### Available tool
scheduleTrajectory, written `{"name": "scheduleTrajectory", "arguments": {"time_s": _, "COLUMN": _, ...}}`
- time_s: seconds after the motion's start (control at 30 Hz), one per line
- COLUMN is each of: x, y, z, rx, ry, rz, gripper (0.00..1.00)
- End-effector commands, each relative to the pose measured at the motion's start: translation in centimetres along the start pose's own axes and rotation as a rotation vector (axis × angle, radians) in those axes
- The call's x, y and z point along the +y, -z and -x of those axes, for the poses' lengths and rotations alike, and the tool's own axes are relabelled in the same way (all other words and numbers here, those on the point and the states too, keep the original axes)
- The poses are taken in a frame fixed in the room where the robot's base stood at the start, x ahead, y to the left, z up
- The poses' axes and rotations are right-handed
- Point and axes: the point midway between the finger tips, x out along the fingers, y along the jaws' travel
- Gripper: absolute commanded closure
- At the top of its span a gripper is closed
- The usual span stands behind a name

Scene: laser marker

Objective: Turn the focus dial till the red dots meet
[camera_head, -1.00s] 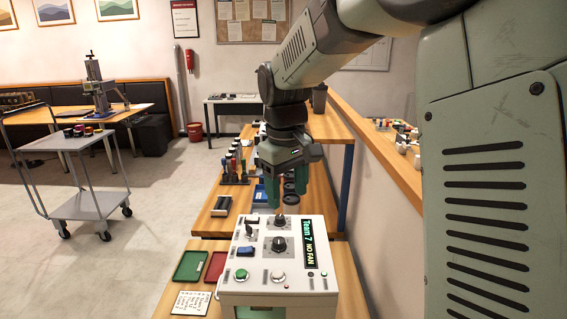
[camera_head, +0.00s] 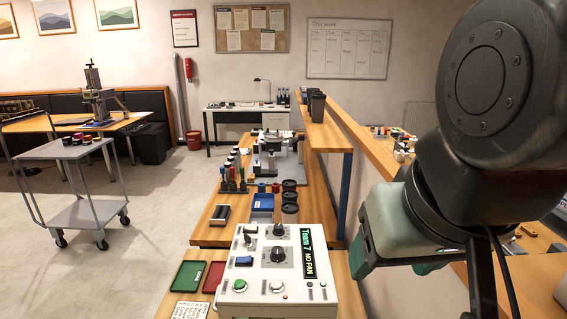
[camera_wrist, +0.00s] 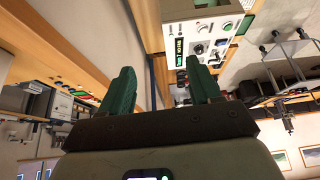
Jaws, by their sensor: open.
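The white control box (camera_head: 262,281) stands on the near bench. Its top carries a large black dial (camera_head: 278,255), a smaller black knob (camera_head: 278,231) behind it, a blue switch, and green and white buttons; I cannot read which dial is for focus. A green display (camera_head: 308,254) reads "Team 7 NO FAN". My gripper (camera_head: 393,262) is open and empty, to the right of the box and apart from it. In the wrist view, its green fingers (camera_wrist: 160,72) are spread, with the box (camera_wrist: 210,28) beyond them, seen sideways. I cannot make out any red dots.
A green tray (camera_head: 179,288) and a red tray (camera_head: 207,286) lie left of the box, with a handwritten card in front. Behind are a blue bin (camera_head: 262,203), black round parts and tools. A wooden ledge runs along the right. A cart (camera_head: 85,213) stands far left.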

Motion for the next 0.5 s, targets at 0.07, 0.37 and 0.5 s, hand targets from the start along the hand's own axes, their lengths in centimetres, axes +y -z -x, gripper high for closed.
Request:
{"name": "scheduleTrajectory", "arguments": {"time_s": 0.07, "x": 0.00, "y": 0.02, "z": 0.00, "rx": 0.000, "ry": 0.000, "rz": 0.000, "gripper": 0.37}}
{"name": "scheduleTrajectory", "arguments": {"time_s": 0.37, "x": 0.00, "y": 0.07, "z": 0.01, "rx": 0.000, "ry": -0.001, "rz": 0.002, "gripper": 0.37}}
{"name": "scheduleTrajectory", "arguments": {"time_s": 0.5, "x": -0.12, "y": 0.64, "z": -0.07, "rx": -0.011, "ry": 0.009, "rz": -0.013, "gripper": 0.37}}
